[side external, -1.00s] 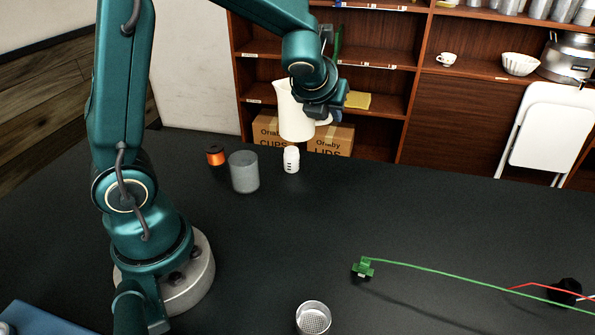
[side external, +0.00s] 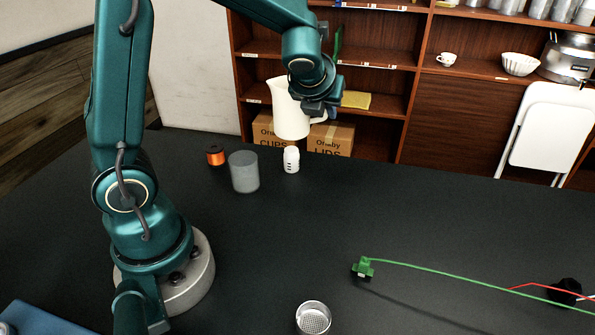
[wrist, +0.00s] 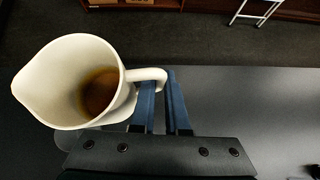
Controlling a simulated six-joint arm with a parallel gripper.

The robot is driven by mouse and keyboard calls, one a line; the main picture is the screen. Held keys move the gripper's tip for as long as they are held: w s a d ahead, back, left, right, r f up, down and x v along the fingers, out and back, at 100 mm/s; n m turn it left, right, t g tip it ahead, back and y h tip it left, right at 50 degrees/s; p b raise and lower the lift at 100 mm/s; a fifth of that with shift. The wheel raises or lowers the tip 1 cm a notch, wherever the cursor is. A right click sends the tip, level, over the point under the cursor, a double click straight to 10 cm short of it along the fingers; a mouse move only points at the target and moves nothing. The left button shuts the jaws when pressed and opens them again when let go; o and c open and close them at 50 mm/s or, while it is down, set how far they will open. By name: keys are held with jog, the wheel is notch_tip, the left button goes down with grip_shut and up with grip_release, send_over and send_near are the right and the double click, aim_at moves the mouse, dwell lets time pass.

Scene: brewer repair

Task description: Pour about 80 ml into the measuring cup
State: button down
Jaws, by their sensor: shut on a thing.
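A cream pitcher (side external: 290,112) hangs in the air, roughly upright, with brown liquid in its bottom in the wrist view (wrist: 98,92). My gripper (side external: 318,106) is shut on the pitcher's handle; the fingers (wrist: 168,88) show at the handle in the wrist view. A grey, cloudy cylindrical cup (side external: 244,174), which looks like the measuring cup, stands upright on the dark table, left of and below the pitcher in the side view. I cannot make out its markings or contents. In the wrist view the pitcher hides most of what lies below it.
A small white container (side external: 291,160) stands right of the grey cup, below the pitcher. An orange and black spool (side external: 215,155) is left of the cup. A mesh-bottomed metal cup (side external: 313,318) stands at the front. A green clip (side external: 363,268) with wire lies right. The table middle is clear.

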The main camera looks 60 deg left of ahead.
jog(key=w+a+r+n+g+y, duration=0.3)
jog(key=w+a+r+n+g, duration=0.1)
jog(key=a+n, duration=0.35)
jog(key=shift+w+a+f+n+g, duration=0.1)
jog(key=shift+a+f+n+g, duration=0.8)
jog(key=shift+f, duration=0.2)
jog(key=shift+w+a+f+n+g, duration=0.1)
jog(key=shift+a+f+n+g, duration=0.7)
jog(key=shift+a+f, duration=0.25)
jog(key=shift+a+f, duration=0.25)
jog(key=shift+f, duration=0.35)
jog(key=shift+a+f, duration=0.2)
jog(key=shift+f, duration=0.4)
jog(key=shift+s+a+f, duration=0.1)
jog(key=shift+s+f, duration=0.05)
jog(key=shift+f, duration=0.2)
jog(key=shift+a+f, duration=0.1)
jog(key=shift+f, duration=0.15)
jog(key=shift+r, duration=0.1)
